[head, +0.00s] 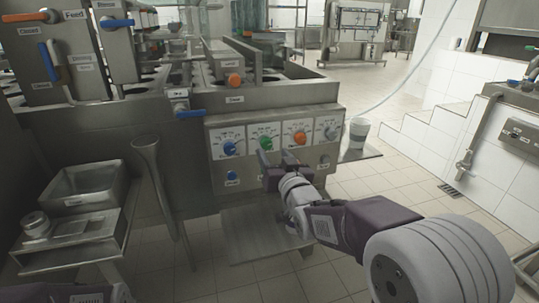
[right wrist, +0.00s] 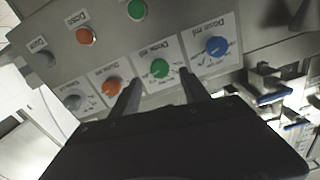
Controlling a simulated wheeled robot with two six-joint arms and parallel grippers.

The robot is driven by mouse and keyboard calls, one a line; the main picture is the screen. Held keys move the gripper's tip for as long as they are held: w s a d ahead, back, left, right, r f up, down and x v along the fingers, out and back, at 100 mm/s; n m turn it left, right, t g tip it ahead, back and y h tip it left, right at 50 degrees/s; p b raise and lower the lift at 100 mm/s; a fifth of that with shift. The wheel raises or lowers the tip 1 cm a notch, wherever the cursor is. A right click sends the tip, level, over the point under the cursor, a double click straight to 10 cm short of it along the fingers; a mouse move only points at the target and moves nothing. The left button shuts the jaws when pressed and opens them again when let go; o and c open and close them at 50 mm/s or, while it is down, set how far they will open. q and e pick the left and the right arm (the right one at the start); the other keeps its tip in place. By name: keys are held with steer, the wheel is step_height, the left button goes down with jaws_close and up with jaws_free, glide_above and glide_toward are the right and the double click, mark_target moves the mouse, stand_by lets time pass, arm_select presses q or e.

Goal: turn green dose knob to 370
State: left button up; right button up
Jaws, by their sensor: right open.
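The green dose knob (head: 265,143) sits on a white dial card on the machine's front panel, second from the left in the head view. In the right wrist view, which sees the panel upside down, the green knob (right wrist: 159,68) lies between and just beyond my fingertips. My right gripper (head: 279,166) is open in front of the panel, just below the knob in the head view. In the right wrist view its two fingers (right wrist: 161,80) stand apart, with no clear contact with the knob. The dial numbers are too small to read. My left gripper is not seen.
A blue knob (head: 229,148) and an orange knob (head: 300,138) flank the green one, with a grey knob (head: 330,131) at the far right. A blue button (head: 232,178) sits below. A white cup (head: 359,132) stands on the right side shelf. A metal tray (head: 262,232) lies below the panel.

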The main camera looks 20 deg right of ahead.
mark_target(267, 145)
steer(key=w, duration=0.4)
steer(key=shift+b, duration=0.35)
jaws_close()
steer(key=shift+n, duration=0.4)
steer(key=shift+a+n+b, duration=0.1)
steer(key=shift+n+b, duration=0.55)
steer(key=shift+n, duration=1.85)
jaws_free()
